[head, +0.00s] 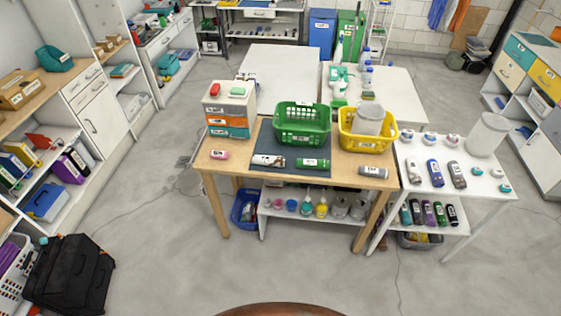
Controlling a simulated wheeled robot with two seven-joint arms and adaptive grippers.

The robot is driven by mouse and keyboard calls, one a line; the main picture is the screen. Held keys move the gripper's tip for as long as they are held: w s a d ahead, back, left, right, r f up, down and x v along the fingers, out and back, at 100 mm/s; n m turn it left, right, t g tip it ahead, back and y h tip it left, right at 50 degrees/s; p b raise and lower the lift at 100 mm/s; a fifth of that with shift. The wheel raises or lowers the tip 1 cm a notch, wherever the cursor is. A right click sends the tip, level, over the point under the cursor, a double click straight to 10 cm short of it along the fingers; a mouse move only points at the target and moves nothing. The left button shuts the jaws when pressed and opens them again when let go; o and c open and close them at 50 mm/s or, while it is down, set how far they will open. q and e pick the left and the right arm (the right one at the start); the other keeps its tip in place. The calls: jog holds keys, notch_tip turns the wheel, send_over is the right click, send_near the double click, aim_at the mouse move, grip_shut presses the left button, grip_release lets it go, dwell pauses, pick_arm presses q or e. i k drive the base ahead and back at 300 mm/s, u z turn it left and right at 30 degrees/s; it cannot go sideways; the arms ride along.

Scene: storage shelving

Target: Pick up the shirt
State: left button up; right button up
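No shirt can be made out for certain. Blue cloth (437,13) and orange cloth (459,15) hang on the far wall at the upper right; I cannot tell whether either is a shirt. Small labelled rolls or cylinders lie on the wooden table (213,175): a pink one (219,154), a white and dark one (268,160), a green one (312,162) and a grey one (375,171). I cannot tell whether any of them is rolled cloth. Neither of my grippers is in view.
A green basket (302,122) and a yellow basket (367,142) stand on the wooden table. A white table (478,204) adjoins it on the right. A black bag (70,275) lies at the lower left. Shelving lines both sides. The grey floor (190,265) in front is mostly clear.

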aim_at(268, 160)
jog(key=z, duration=0.7)
jog(key=i, duration=1.25)
jog(key=u, duration=2)
